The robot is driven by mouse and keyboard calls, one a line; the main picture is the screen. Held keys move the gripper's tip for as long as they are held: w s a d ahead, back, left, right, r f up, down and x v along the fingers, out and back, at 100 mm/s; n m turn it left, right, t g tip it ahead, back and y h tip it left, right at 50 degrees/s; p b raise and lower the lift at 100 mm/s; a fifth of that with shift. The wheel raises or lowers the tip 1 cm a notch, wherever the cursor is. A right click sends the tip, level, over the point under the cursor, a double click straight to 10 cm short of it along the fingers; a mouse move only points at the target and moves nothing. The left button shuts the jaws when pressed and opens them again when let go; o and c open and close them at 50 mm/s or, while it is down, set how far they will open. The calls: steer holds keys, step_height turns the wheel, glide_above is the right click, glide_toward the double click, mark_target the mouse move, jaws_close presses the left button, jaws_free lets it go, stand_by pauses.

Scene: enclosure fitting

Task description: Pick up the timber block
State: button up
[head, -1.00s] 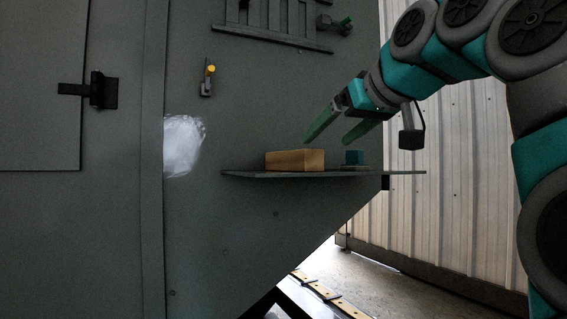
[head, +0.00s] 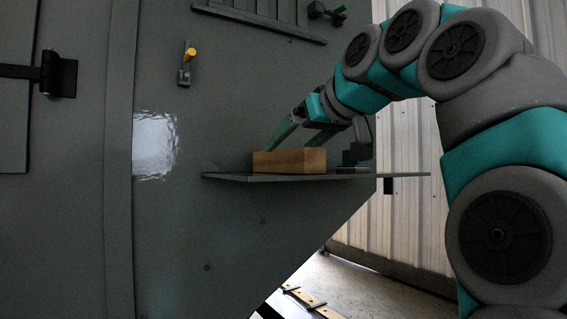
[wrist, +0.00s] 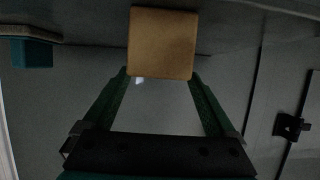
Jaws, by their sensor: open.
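The timber block (head: 289,161) is a light brown rectangular block lying on a thin grey shelf (head: 235,178) that juts from the grey enclosure wall. My gripper (head: 297,138) is open, its two green fingers reaching down toward the block's top from the right. In the wrist view the block (wrist: 161,43) shows at the top centre, near the far ends of the spread fingers (wrist: 160,90). I cannot tell whether the fingers touch it.
A yellow-tipped lever (head: 188,62) and a black latch (head: 58,74) stick out from the enclosure. The shelf's left end is bare.

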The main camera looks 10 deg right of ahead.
steer(key=x, duration=0.5)
steer(key=shift+d, duration=0.2)
jaws_close()
stand_by(0.5)
